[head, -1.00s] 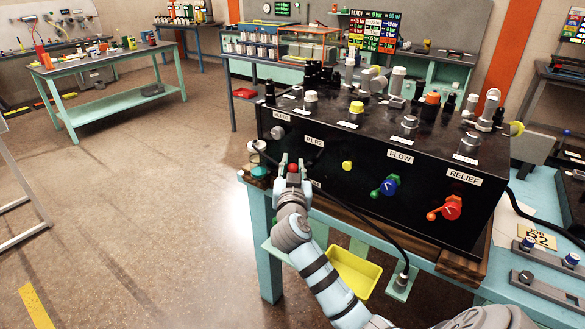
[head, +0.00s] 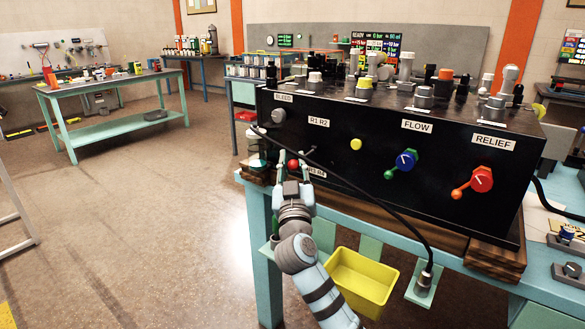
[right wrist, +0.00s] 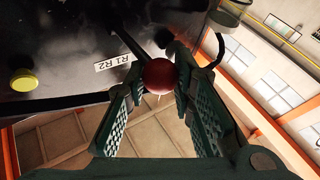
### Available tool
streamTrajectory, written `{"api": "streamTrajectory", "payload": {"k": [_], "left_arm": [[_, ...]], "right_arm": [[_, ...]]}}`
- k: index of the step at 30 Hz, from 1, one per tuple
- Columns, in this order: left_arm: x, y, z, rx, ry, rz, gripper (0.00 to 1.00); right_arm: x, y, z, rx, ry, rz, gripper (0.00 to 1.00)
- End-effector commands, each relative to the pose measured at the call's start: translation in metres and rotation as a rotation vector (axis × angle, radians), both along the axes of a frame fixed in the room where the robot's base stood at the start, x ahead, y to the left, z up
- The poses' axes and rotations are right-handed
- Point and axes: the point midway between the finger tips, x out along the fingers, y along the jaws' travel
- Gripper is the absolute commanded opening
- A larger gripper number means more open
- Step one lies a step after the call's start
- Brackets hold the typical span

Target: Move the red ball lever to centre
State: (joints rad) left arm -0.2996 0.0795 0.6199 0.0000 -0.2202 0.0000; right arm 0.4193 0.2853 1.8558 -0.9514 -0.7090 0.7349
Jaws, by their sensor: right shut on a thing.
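The red ball lever (head: 293,165) is on the black panel front, below the R1 R2 label (head: 319,121) and beside a partly hidden lower label. My right gripper (head: 293,172) is shut on the red ball, with one finger on each side. In the right wrist view the red ball (right wrist: 159,76) sits between the two fingertips, close to the R1 R2 label. My left gripper is not in view.
A dark hose (head: 370,196) hangs across the panel front, near my right gripper. A yellow button (head: 356,144), blue FLOW knob (head: 405,160) and red RELIEF knob (head: 481,180) are to the right. A yellow bin (head: 362,278) is below. The floor at left is clear.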

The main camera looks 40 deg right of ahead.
Motion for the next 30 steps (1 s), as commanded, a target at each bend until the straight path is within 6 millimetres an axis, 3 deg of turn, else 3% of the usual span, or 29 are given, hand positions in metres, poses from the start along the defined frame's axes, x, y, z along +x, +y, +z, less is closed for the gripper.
{"api": "streamTrajectory", "payload": {"k": [1,2,5,17,30], "left_arm": [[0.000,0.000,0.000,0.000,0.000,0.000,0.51],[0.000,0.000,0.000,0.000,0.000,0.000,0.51],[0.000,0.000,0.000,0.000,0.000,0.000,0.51],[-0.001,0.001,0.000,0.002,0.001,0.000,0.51],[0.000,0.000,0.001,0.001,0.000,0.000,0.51]], "right_arm": [[0.000,0.000,-0.001,0.003,0.003,-0.001,0.00],[0.000,0.000,-0.001,0.003,0.003,-0.001,0.28],[0.000,0.000,0.000,0.001,0.002,0.000,0.44],[-0.007,0.006,-0.003,0.001,-0.001,0.003,0.44],[-0.086,0.062,-0.040,0.003,0.002,0.000,0.44]]}}
